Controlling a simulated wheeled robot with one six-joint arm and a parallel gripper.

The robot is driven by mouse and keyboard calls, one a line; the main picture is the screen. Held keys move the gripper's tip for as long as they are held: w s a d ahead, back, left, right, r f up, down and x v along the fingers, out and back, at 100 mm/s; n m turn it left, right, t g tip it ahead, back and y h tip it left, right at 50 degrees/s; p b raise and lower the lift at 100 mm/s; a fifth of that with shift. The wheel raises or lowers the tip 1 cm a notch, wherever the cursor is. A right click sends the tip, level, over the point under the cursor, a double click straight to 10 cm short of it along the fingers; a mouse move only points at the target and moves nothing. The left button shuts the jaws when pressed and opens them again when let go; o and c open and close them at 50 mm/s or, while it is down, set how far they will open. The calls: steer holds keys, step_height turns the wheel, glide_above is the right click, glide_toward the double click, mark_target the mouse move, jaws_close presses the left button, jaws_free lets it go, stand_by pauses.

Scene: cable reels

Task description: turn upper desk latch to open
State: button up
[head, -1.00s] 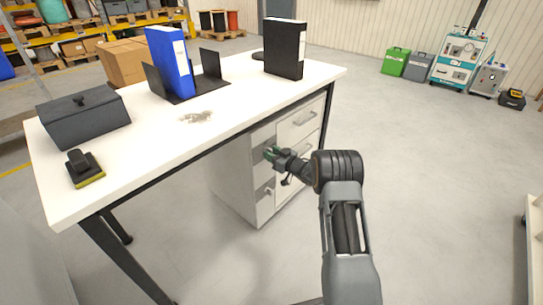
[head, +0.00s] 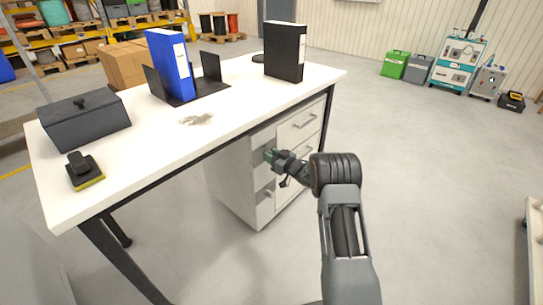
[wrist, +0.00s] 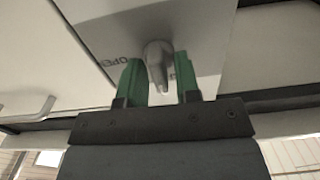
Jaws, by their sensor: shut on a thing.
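The upper desk latch is a grey lever on a round hub (wrist: 157,50) on a pale panel in the wrist view. Part of the printed word OPEN (wrist: 115,63) shows left of it. My gripper (wrist: 158,72) has its green fingers on both sides of the lever and is shut on it. In the head view my gripper (head: 269,156) is at the upper part of the narrow latch panel of the drawer cabinet (head: 232,180), and it hides the upper latch there. A lower latch (head: 269,193) shows below it.
The white desk (head: 130,155) stands above the cabinet and carries a dark box (head: 85,120), binders and a stapler-like tool (head: 84,170). Drawers with handles (head: 304,122) are right of the latch panel. The floor (head: 430,190) to the right is clear.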

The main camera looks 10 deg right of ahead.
steer(key=shift+r+m, duration=0.15)
steer(key=shift+m, duration=0.15)
steer(key=m+p, duration=0.3)
steer(key=shift+d+m, duration=0.15)
steer(key=shift+m, duration=0.25)
steer(key=m+p, duration=0.3)
steer(key=m, duration=0.3)
steer(key=shift+w+d, duration=0.1)
steer(key=shift+w, duration=0.05)
steer(key=shift+f+m+p, duration=0.15)
steer(key=shift+m+p, duration=0.4)
steer(key=shift+m, duration=1.2)
steer(key=shift+f+m+p, duration=0.1)
steer(key=shift+m+p, duration=0.4)
steer(key=shift+m, duration=1.55)
steer(key=o, duration=0.6)
steer(key=shift+f, duration=0.1)
steer(key=p+v, duration=0.3)
steer(key=v, duration=1.1)
steer(key=shift+w, duration=0.1)
